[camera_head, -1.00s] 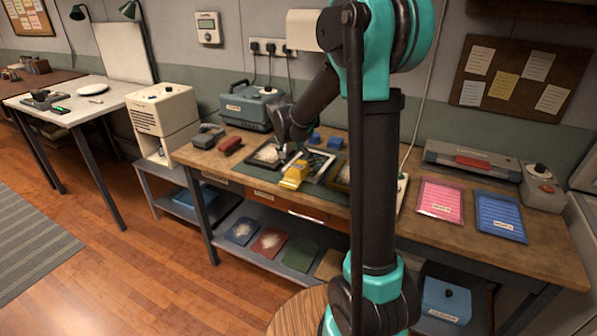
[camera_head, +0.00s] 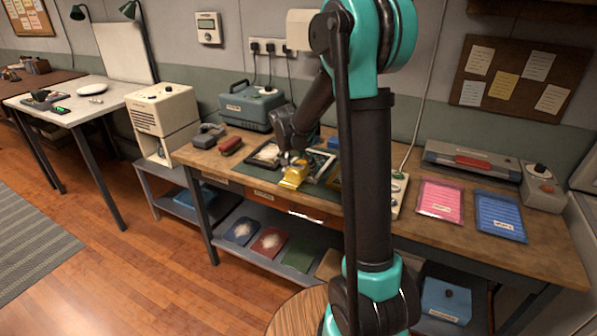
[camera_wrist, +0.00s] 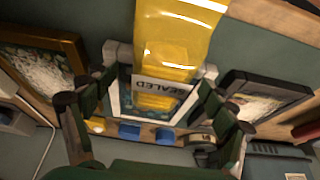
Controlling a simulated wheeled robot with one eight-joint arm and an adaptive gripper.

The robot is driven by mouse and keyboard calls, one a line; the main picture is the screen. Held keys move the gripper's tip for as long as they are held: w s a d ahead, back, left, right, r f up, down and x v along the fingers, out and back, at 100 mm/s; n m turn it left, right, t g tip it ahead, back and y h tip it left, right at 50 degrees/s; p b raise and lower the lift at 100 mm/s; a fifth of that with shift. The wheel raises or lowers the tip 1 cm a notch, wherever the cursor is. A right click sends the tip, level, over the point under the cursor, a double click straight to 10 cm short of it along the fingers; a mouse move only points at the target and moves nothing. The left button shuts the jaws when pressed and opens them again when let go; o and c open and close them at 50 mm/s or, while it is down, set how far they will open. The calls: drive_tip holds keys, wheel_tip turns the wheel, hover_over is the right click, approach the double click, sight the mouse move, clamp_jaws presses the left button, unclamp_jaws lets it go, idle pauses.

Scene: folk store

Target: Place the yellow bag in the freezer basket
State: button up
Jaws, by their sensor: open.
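The yellow bag (camera_head: 294,177) stands on the green mat on the workbench, near its front edge. In the wrist view the bag (camera_wrist: 170,40) shows a white "SEALED" label between the fingers. My gripper (camera_head: 293,160) is right above and behind the bag. In the wrist view my gripper (camera_wrist: 158,90) is open, with a dark finger on each side of the bag and space between them. Contact with the bag cannot be told. I cannot pick out a freezer basket in either view.
Framed trays (camera_wrist: 45,65) lie on both sides of the bag. A teal case (camera_head: 250,107) and a red stapler-like object (camera_head: 230,146) are to the left. Pink (camera_head: 440,198) and blue (camera_head: 500,215) packets lie on the right of the bench. Open floor is at the front left.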

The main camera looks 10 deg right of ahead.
drive_tip(key=shift+c, duration=0.2)
drive_tip(key=c, duration=1.4)
drive_tip(key=shift+o, duration=0.2)
